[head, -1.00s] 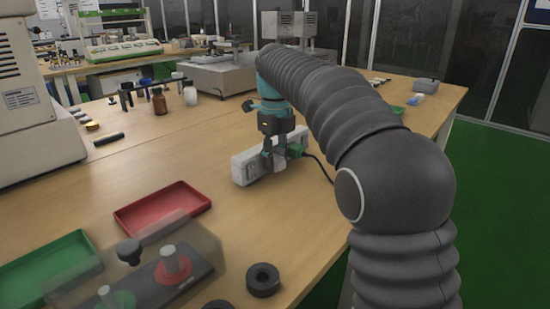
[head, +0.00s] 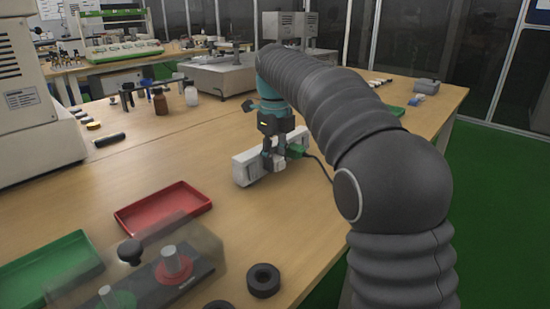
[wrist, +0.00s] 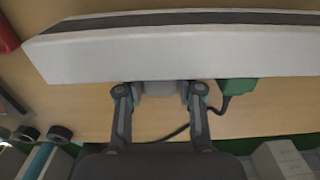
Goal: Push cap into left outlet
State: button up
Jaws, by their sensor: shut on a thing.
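A long white power strip (head: 243,170) lies on the wooden table in the head view. It fills the upper part of the wrist view (wrist: 180,60). My gripper (head: 273,168) is at the strip's near face, pointing down. In the wrist view my gripper (wrist: 160,92) is shut on a pale grey cap (wrist: 161,88), which sits between the two fingers right against the strip's edge. I cannot tell how far the cap is inside an outlet. A green plug (wrist: 238,87) with a dark cable is at the strip, right of the fingers; it also shows in the head view (head: 296,151).
A red tray (head: 163,207), a green tray (head: 50,265), a clear-covered fixture (head: 174,265) and black rings (head: 264,280) lie near the front. Bottles (head: 160,102) stand behind.

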jog(key=shift+w+a, duration=0.1)
jog(key=shift+a, duration=0.05)
jog(key=o, duration=1)
jog(key=shift+c, duration=0.2)
